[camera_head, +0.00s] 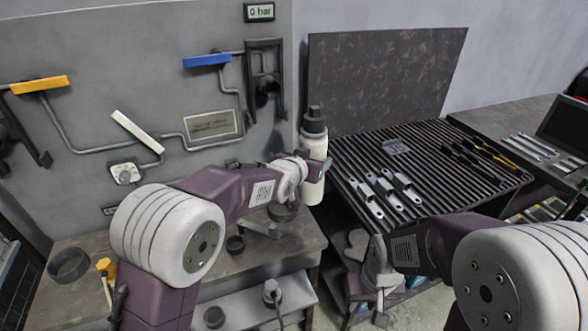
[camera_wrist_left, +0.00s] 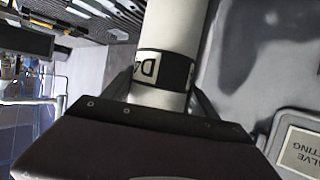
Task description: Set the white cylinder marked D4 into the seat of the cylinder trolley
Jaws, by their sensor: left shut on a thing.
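The white cylinder (camera_head: 314,149) has a black top and stands upright in the head view, above the bench's right end. In the left wrist view the cylinder (camera_wrist_left: 172,30) shows a black band with a white label, on which a D is readable. My left gripper (camera_head: 316,168) is shut on its body, with a finger on either side. My right gripper (camera_head: 379,300) hangs low, right of the bench and apart from the cylinder; its finger gap is unclear. I cannot make out the trolley's seat for certain.
A wall panel carries pipes, a yellow handle (camera_head: 40,84), a blue handle (camera_head: 207,60) and a gauge. The bench (camera_head: 90,245) holds dark rings. A slatted table (camera_head: 430,146) with metal brackets (camera_head: 383,195) and tools stands at the right. A dark board (camera_head: 385,75) stands behind it.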

